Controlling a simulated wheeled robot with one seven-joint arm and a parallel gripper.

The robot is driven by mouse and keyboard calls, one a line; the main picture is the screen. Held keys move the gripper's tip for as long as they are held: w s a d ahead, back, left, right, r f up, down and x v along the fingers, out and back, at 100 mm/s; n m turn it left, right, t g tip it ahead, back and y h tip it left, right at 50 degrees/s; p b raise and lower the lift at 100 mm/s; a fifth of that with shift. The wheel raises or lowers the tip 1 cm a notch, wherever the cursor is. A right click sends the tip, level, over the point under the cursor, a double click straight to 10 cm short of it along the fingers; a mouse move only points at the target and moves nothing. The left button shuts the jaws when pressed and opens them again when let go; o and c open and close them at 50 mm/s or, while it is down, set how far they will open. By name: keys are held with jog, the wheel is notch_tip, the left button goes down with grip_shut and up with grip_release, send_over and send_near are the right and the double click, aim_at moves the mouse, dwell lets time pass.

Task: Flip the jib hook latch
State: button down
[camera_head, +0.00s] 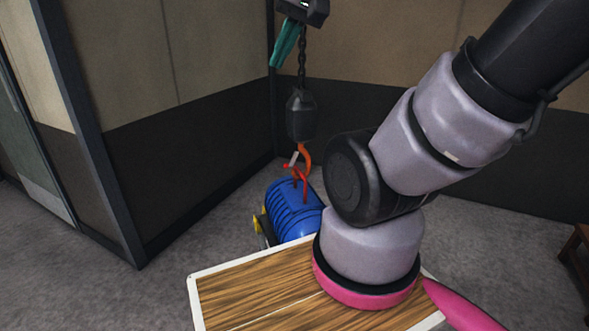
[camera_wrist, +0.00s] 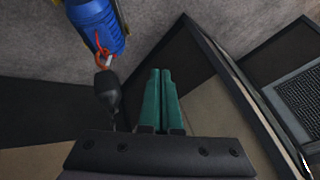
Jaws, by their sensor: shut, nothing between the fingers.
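An orange hook (camera_head: 305,155) hangs below a black hook block (camera_head: 299,115) on a chain. A small pale latch with a red tip (camera_head: 291,160) shows at the hook's left side. A red loop (camera_head: 304,182) runs from the hook to a blue ribbed body (camera_head: 293,213). My gripper (camera_head: 274,65), with teal fingers, is at the top, left of the chain and above the hook block. In the wrist view my shut, empty fingers (camera_wrist: 160,70) lie right of the hook block (camera_wrist: 107,90) and the hook (camera_wrist: 102,57). The latch is hard to make out there.
A wooden-topped surface with a white rim (camera_head: 193,300) stands in front of the blue body. A dark-framed partition (camera_head: 95,130) is at the left and walls are behind. Grey carpet (camera_head: 180,235) lies open to the left. A brown wooden piece (camera_head: 577,255) shows at the right edge.

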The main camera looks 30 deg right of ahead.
jog(key=w+d+f+m+g+y, duration=0.1)
jog(key=w+d+f+y, duration=0.3)
jog(key=w+f, duration=0.5)
jog(key=w+d+f+m+g+y, duration=0.1)
jog(key=w+d+f+y, duration=0.2)
jog(key=w+f, duration=0.65)
jog(key=w+d+f+m+t+h, duration=0.1)
jog(key=d+f+m+t, duration=0.2)
jog(key=d+f, duration=0.6)
jog(key=w+d+f+m+t+h, duration=0.2)
jog(key=d+f, duration=0.7)
jog(key=f, duration=0.6)
jog(key=m+t, duration=0.1)
jog(key=t, duration=0.1)
jog(key=shift+f+m+t, duration=0.3)
jog(key=shift+f, duration=0.1)
jog(key=r+x, duration=0.2)
jog(key=x, duration=1.1)
jog(key=shift+w+a, duration=0.25)
jog(key=shift+w, duration=0.3)
